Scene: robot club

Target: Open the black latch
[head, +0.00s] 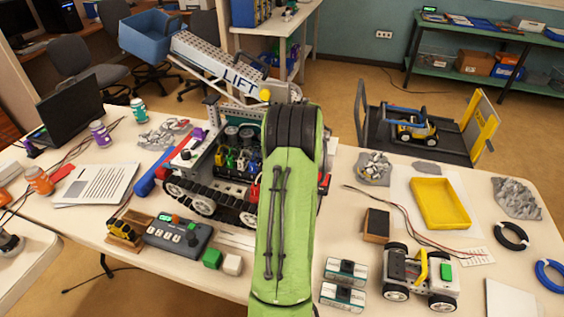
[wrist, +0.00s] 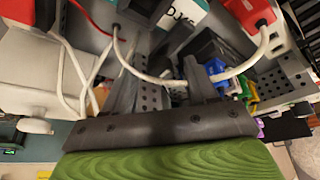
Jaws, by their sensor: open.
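The tracked LIFT robot (head: 222,160) stands on the table, its grey perforated boom (head: 222,62) raised and carrying a blue bucket (head: 152,36). I cannot pick out the black latch for certain. In the wrist view, a dark block (wrist: 208,46) sits close by the right finger; I cannot tell whether it is the latch. My gripper (wrist: 160,82) is open, its two dark fingers apart and pointing in among the machine's grey perforated plates. A white cable (wrist: 150,76) crosses at the fingers. I see nothing held. In the head view my green arm hides the gripper and part of the machine.
Red connectors (wrist: 248,12) and white cables crowd the wrist view. On the table, a grey control box (head: 178,236) lies in front of the robot. A small wheeled rover (head: 420,276) and a yellow tray (head: 440,202) are at right. A laptop (head: 70,110) stands at left.

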